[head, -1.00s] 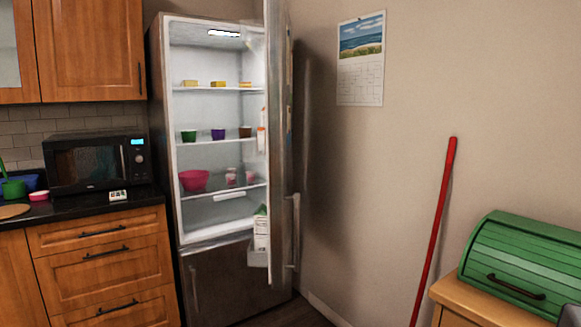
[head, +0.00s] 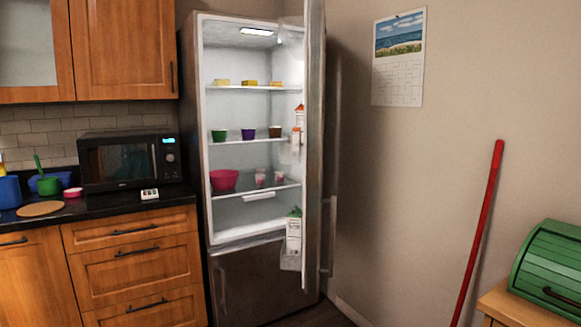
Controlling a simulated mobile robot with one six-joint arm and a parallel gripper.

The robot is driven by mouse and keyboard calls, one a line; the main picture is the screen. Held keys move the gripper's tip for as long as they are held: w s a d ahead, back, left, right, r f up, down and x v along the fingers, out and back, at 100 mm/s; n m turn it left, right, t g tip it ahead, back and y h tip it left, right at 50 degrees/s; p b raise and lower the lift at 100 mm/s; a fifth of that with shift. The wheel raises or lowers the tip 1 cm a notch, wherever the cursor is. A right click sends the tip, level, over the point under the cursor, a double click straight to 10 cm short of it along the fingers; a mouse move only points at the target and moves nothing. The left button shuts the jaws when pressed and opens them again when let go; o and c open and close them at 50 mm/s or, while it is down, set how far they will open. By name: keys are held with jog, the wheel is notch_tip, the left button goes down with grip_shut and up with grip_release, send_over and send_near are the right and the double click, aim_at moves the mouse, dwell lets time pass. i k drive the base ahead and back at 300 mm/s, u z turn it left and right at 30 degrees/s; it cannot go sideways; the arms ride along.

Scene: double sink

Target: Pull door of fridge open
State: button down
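The fridge (head: 262,285) stands against the back wall, right of the counter. Its upper door (head: 315,160) is swung wide open to the right and seen nearly edge-on. A long vertical handle (head: 333,215) shows on the door's outer side, close to the wall. The lit inside shows shelves with small tubs, a pink bowl (head: 224,180) and cartons in the door. The lower door is shut. My gripper is not in view, so its state and distance from the door are not shown.
A microwave (head: 128,160) sits on the black counter (head: 100,207) at left, above wooden drawers (head: 135,255). A red pole (head: 482,230) leans against the right wall. A green bread box (head: 550,265) stands on a wooden cabinet at lower right.

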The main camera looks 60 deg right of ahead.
aim_at(313, 56)
jog(key=z, duration=0.4)
jog(key=i, duration=1.55)
